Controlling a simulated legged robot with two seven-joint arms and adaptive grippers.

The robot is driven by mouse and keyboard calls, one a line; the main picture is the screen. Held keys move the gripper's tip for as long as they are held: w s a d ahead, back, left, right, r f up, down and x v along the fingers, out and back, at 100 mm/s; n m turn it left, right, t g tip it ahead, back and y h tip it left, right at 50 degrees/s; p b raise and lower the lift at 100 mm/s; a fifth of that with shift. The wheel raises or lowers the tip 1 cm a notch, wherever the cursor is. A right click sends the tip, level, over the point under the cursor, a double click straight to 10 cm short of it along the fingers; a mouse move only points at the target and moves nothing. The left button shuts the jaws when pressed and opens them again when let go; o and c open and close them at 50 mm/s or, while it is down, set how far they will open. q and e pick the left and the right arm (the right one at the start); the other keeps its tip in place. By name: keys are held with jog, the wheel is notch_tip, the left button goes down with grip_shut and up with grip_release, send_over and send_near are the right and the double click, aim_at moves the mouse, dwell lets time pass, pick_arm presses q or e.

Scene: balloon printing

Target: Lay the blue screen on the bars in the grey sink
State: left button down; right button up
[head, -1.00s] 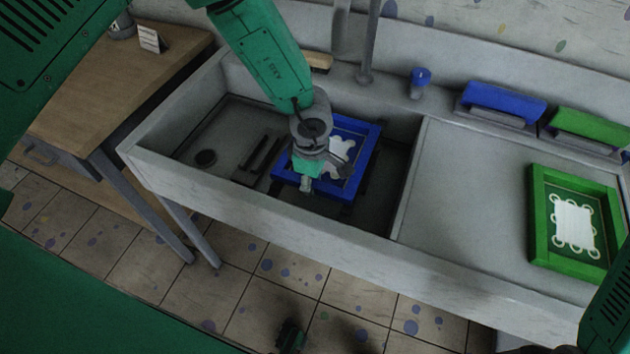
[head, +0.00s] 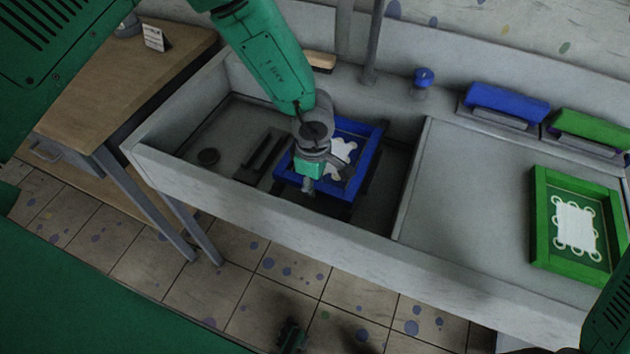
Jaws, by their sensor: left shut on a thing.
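The blue screen (head: 368,160), a blue frame with a white pattern in its middle, is inside the grey sink (head: 228,190). My left gripper (head: 309,184) is shut on the near-left side of the blue screen and hides part of it. Dark bars (head: 262,156) show in the sink to the left of the screen, and more dark bar edges show at its right. The screen looks nearly level and low in the sink. I cannot tell whether it rests on the bars.
A green screen (head: 540,222) lies on the grey counter (head: 470,215) right of the sink. Blue (head: 507,103) and green (head: 590,130) holders and a blue-capped jar (head: 423,80) stand along the back ledge. A wooden table (head: 120,85) is at left. The sink's walls enclose the screen.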

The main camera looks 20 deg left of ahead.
pick_arm(q)
jog(key=shift+d, duration=0.2)
pick_arm(e)
jog(key=shift+d+f, duration=0.15)
jog(key=shift+d, duration=0.2)
pick_arm(q)
jog(key=shift+a+f, duration=0.1)
jog(key=shift+a, duration=0.05)
pick_arm(e)
jog(key=shift+a, duration=0.15)
pick_arm(q)
jog(key=c, duration=1.3)
grip_release()
jog(key=shift+a, duration=0.15)
jog(key=shift+o, duration=0.2)
pick_arm(e)
jog(key=shift+a, duration=0.15)
pick_arm(q)
jog(key=shift+r, duration=0.25)
notch_tip(320, 180, up, 11)
jog(key=shift+r, duration=0.15)
pick_arm(e)
jog(key=shift+s, duration=0.1)
